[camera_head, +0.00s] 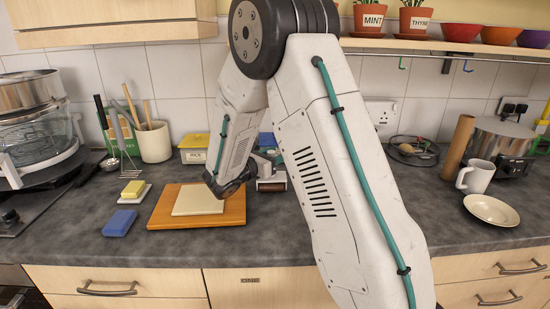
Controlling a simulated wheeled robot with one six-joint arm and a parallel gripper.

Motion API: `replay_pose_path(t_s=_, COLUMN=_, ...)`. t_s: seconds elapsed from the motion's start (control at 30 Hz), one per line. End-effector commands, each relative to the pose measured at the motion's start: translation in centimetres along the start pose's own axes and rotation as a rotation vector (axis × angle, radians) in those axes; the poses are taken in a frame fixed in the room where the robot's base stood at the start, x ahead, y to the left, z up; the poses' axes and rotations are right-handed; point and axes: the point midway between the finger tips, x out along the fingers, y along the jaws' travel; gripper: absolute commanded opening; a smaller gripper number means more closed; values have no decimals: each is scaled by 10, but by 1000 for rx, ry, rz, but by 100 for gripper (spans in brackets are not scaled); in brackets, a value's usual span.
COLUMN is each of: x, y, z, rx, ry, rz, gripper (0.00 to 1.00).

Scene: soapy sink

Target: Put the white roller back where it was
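I cannot pick out a white roller for certain. A small pale grey-white piece with a dark brown, roller-like front (272,185) shows on the counter just right of my wrist, partly hidden by my arm. I cannot tell whether it is the roller. My arm comes down across the middle of the view, and its dark wrist end is beside the right part of a wooden board (165,215). A cream slab (198,200) lies on the board. My gripper's fingers are hidden behind the wrist, so their opening and any hold do not show.
A yellow block on a white dish (134,190) and a blue block (119,223) lie left of the board. A brown tube (458,147), mug (475,176) and plate (491,210) are right.

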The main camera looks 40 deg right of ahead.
Motion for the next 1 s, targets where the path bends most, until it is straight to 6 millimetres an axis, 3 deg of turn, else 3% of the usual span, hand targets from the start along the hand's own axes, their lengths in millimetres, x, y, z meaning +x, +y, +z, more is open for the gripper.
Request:
replay_pose_path(t_s=0.43, x=-92, y=1, z=4, rx=2, ry=-1, rz=4, gripper=43)
replay_pose_path(t_s=0.6, x=-113, y=1, z=4, rx=3, ry=-2, rz=2, gripper=43)
replay_pose_path(t_s=0.73, x=-119, y=-4, z=7, rx=16, ry=9, rz=-13, gripper=43)
replay_pose_path(t_s=0.87, x=-113, y=-31, z=24, rx=100, ry=75, rz=-93, gripper=43)
replay_pose_path(t_s=1.0, x=-109, y=-87, z=48, rx=277, ry=213, rz=-259, gripper=43)
